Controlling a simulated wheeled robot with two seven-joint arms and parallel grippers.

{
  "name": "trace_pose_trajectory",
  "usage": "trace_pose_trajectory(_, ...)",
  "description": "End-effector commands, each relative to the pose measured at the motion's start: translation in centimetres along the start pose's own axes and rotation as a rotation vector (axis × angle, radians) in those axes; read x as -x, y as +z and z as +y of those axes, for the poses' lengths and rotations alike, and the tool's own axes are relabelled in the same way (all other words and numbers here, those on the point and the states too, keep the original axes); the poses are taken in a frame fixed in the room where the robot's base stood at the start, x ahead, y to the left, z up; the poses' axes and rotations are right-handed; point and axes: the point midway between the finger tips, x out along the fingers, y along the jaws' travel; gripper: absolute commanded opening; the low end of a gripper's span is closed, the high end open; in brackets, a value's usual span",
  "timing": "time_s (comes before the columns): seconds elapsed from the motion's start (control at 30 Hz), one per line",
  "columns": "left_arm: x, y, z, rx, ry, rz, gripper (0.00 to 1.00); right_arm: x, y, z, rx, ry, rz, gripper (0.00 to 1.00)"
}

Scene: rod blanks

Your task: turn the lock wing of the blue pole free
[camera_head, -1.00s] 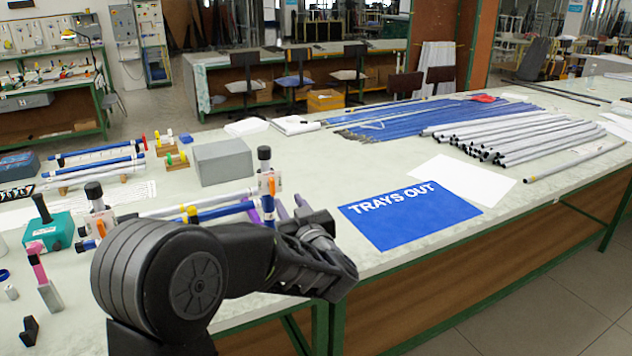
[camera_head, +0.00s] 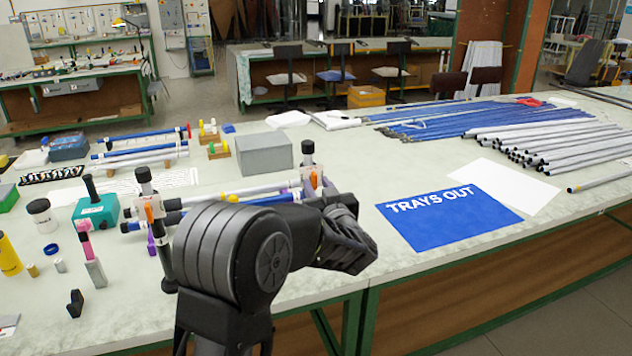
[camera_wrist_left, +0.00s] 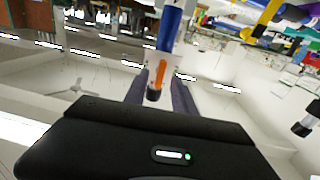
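The blue pole (camera_head: 265,199) lies across two upright stands next to a grey pole, partly hidden by my left arm. It shows in the wrist view (camera_wrist_left: 171,22), running towards the camera through a white plate, with a black end. An orange lock wing (camera_head: 314,179) is at the right stand and shows in the wrist view (camera_wrist_left: 160,74). Another orange wing (camera_head: 149,213) is at the left stand. My left gripper (camera_wrist_left: 158,85) is open, its dark fingers on either side of the pole's end and the wing; I cannot tell if they touch. My right gripper is not in view.
A grey box (camera_head: 263,154) stands behind the rack. A teal block (camera_head: 97,212) and small parts lie to the left. A blue "TRAYS OUT" sheet (camera_head: 450,216) lies to the right. Many grey rods (camera_head: 555,140) lie farther right. A black post (camera_head: 165,252) stands before the left stand.

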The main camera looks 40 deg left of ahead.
Motion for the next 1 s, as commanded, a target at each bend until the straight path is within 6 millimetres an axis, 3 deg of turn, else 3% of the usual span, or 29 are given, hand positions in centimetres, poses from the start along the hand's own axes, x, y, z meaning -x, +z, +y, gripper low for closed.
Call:
trace_pose_trajectory(0.13, -1.4, 0.0, 0.0, -0.001, 0.0, 0.0, 0.32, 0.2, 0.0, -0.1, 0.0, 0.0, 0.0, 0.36)
trace_pose_trajectory(0.43, -1.7, 0.0, 0.0, 0.0, 0.001, 0.0, 0.32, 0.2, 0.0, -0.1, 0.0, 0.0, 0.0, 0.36)
trace_pose_trajectory(0.83, -1.7, 0.0, 0.0, 0.0, 0.001, 0.0, 0.0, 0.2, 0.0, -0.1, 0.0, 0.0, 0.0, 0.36)
trace_pose_trajectory(1.0, -1.7, 0.0, 0.0, 0.0, 0.001, 0.0, 0.0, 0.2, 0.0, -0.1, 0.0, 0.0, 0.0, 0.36)
